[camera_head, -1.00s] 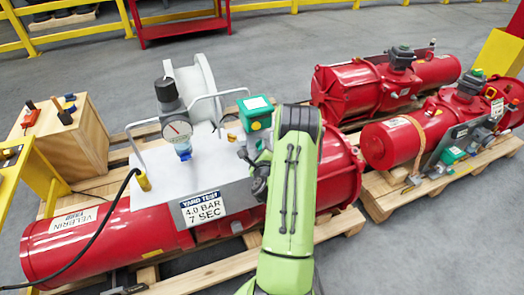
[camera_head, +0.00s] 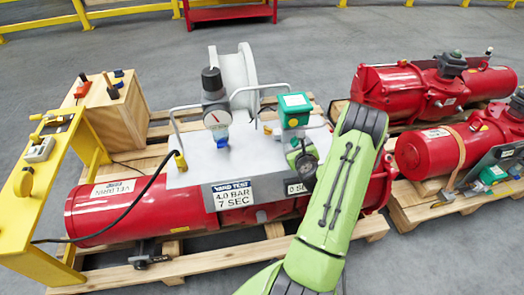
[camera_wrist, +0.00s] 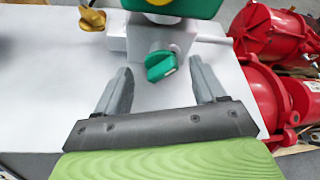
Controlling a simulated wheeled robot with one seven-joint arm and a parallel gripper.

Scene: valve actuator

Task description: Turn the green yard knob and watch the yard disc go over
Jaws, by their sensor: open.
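The green knob (camera_wrist: 161,66) sits on the front of a grey block (camera_wrist: 168,40) in the wrist view, its grip bar slightly tilted. My gripper (camera_wrist: 161,85) is open, with one finger on each side and just short of the knob, apparently touching nothing. A green box with a yellow part (camera_head: 295,108) stands above this block on the white plate. In the head view my green arm reaches over the plate, and I cannot make out the knob or fingertips clearly. I cannot tell which part is the yard disc.
The white plate (camera_head: 190,178) lies on a red actuator (camera_head: 100,218) on a pallet. A gauge regulator (camera_head: 216,105), white reel (camera_head: 236,75) and bent handles crowd it. A yellow stand (camera_head: 40,190) is left; more red actuators (camera_head: 405,90) are right.

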